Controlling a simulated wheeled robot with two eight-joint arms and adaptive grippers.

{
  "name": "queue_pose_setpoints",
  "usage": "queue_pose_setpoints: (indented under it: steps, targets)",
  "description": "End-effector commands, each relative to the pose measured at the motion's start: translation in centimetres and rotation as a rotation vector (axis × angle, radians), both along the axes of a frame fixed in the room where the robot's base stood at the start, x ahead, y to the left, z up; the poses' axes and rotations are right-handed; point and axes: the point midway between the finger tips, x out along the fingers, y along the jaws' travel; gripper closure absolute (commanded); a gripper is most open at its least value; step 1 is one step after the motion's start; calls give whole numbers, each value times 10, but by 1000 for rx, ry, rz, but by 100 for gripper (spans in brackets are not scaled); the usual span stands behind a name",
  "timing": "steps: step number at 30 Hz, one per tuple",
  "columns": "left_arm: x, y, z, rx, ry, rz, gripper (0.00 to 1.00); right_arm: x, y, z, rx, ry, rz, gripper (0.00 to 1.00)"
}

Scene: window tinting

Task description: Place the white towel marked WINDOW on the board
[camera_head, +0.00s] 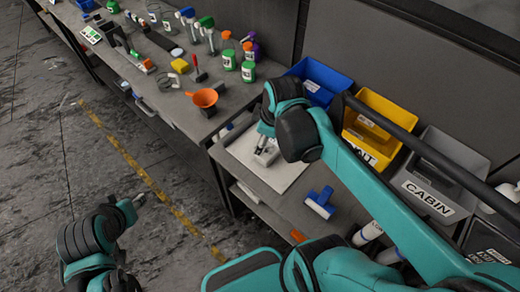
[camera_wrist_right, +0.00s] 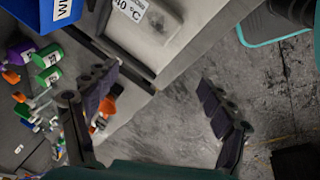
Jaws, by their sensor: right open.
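I cannot make out a white towel marked WINDOW in either view. The blue bin (camera_head: 322,85) at the back shows a label beginning "WI" in the right wrist view (camera_wrist_right: 38,14); its contents are unclear. The pale board (camera_head: 285,172) lies on the near bench, partly behind my right arm. A pale object with a "40 °C" label (camera_wrist_right: 150,18) is on it. My right gripper (camera_wrist_right: 158,78) is open and empty, above the board's front edge and the bench edge. My left gripper (camera_head: 138,201) is over the floor at lower left; its jaws are too small to read.
A yellow bin (camera_head: 378,122) and a grey bin marked CABIN (camera_head: 440,175) stand right of the blue bin. A blue-handled squeegee (camera_head: 321,202) lies right of the board. The floor at left is clear.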

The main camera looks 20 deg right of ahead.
Motion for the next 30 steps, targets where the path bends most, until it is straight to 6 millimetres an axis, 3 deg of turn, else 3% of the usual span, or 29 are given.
queue_pose_setpoints:
  steps: [1, 6, 10, 23, 26, 30]
  targets:
    - [0, 0, 0, 0, 0, 0, 60, -13, 10, 1, 41, -48, -118, 18]
    - [0, 0, 0, 0, 0, 0, 60, -37, 30, 2, 222, -193, -489, 18]
    - [0, 0, 0, 0, 0, 0, 60, -47, 37, 0, 331, -252, -652, 18]
    - [0, 0, -2, 0, 0, 0, 60, -50, 40, -2, 385, -274, -728, 18]
    - [0, 0, -12, 0, 0, 0, 60, -50, 40, -13, 385, -274, -728, 18]
    - [0, 0, -42, 0, 0, 0, 60, -50, 40, -43, 384, -274, -727, 18]
